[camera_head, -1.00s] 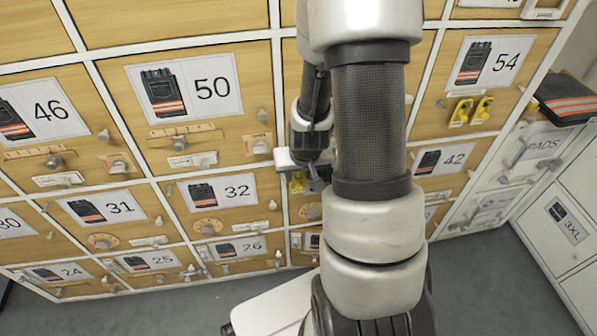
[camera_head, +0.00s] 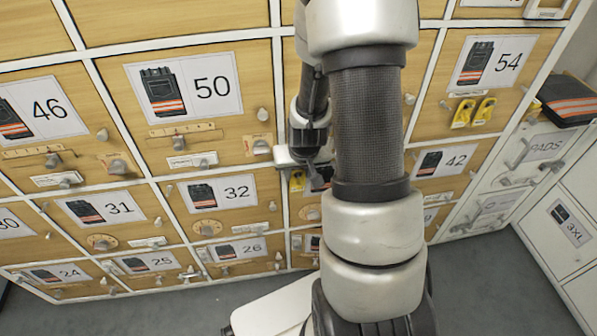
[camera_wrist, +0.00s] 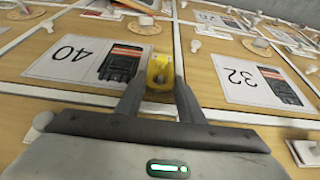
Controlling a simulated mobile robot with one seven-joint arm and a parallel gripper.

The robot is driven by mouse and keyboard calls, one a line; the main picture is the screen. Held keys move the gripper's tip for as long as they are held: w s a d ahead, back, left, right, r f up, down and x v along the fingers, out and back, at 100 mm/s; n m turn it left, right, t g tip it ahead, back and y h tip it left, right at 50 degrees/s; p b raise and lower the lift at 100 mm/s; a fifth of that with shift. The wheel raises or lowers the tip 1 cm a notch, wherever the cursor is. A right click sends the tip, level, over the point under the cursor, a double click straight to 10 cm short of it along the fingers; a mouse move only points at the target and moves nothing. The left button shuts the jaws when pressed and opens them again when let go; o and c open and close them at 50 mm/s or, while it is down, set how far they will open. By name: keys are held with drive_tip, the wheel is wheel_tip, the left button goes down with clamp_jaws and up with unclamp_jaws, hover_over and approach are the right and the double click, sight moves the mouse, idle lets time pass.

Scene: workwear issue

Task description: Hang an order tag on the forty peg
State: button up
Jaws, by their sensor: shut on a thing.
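A yellow order tag (camera_wrist: 158,72) is between the two fingertips of my gripper (camera_wrist: 160,84) in the wrist view, and the fingers are shut on it. The tag also shows in the head view (camera_head: 297,182), just left of my arm. The drawer label reading 40 (camera_wrist: 85,60) is beside the tag, upside down in the wrist view. The tag is close to the left part of the forty drawer front. I cannot tell whether it touches a peg. In the head view my arm covers most of that drawer.
The 32 drawer label (camera_wrist: 262,80) is right of the gripper in the wrist view. A round tan dial (camera_wrist: 144,25) is beyond the tag. Two yellow tags (camera_head: 461,113) hang under the 54 label (camera_head: 493,62). Several knobs stick out from the drawer fronts.

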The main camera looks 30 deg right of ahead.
drive_tip(key=o, duration=1.4)
drive_tip(key=shift+c, duration=0.2)
drive_tip(key=shift+r, duration=0.1)
drive_tip(key=s+a+r+n+p, duration=0.1)
drive_tip(key=s+a+r+p, duration=0.25)
drive_tip(key=r, duration=0.95)
drive_tip(key=s+a+r+p, duration=0.2)
drive_tip(key=s+a+r, duration=0.25)
drive_tip(key=r, duration=0.75)
drive_tip(key=s+a+r+n+t+y, duration=0.15)
drive_tip(key=s+a+r, duration=0.35)
drive_tip(key=s+r, duration=0.5)
wheel_tip(320, 180, up, 19)
drive_tip(key=p, duration=1.9)
drive_tip(key=shift+n, duration=0.35)
drive_tip(key=shift+d, duration=0.1)
